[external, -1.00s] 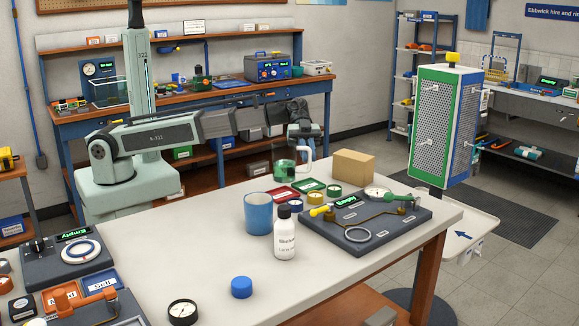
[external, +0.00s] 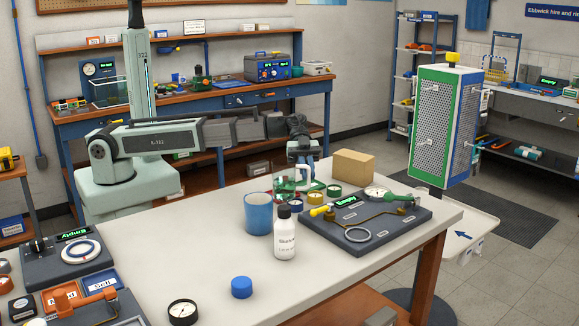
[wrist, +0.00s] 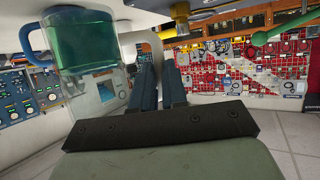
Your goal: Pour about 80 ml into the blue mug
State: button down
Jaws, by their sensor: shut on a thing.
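The blue mug (external: 258,214) stands upright on the pale bench, left of the white bottle. My gripper (external: 304,160) is shut on the pale handle of a clear jug (external: 284,180), behind and right of the mug in the external view. In the wrist view the jug (wrist: 85,55) holds green liquid, and my blue fingers (wrist: 160,85) close around its handle. A blue rim and handle, apparently the mug's (wrist: 36,50), show behind the jug there. The jug looks close to upright; I cannot tell whether it touches the bench.
A white bottle (external: 284,236) stands in front of the mug, with a blue cap (external: 242,287) on the bench. A dark regulator board (external: 385,237) lies to the right, and a cardboard box (external: 353,168) behind.

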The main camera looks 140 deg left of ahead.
jog(key=shift+w+d+r+m+g+y, duration=0.2)
jog(key=shift+d+r+m+g+y, duration=0.25)
jog(key=shift+d+r+y, duration=0.2)
jog(key=shift+w+d+f+m+g+y, duration=0.25)
jog(key=shift+d+m+g+y, duration=0.15)
jog(key=shift+d+y, duration=0.25)
jog(key=w+d+r+m+g+y, duration=0.2)
jog(key=d+r+g+y, duration=0.1)
jog(key=d+r+y, duration=0.1)
jog(key=shift+d+r+m+y, duration=0.4)
jog(key=shift+r+y, duration=0.4)
jog(key=shift+y, duration=0.2)
jog(key=shift+d+r, duration=0.2)
jog(key=shift+r, duration=0.05)
jog(key=shift+w+d+f+m+g+y+p, duration=0.1)
jog(key=shift+d+f+m+g+y+p, duration=0.15)
jog(key=shift+y, duration=0.2)
jog(key=shift+w+d+f+m+g+y+p, duration=0.1)
jog(key=shift+d+m+y+p, duration=0.15)
jog(key=shift+y, duration=0.2)
jog(key=shift+w+d+r+g+y+p, duration=0.15)
jog(key=shift+d+r+y+p, duration=0.1)
jog(key=shift+d+p, duration=0.2)
jog(key=shift+w+d+r+g+y+p, duration=0.15)
jog(key=shift+d+y+p, duration=0.15)
jog(key=shift+p, duration=0.15)
dwell(0.8)
jog(key=shift+a, duration=0.1)
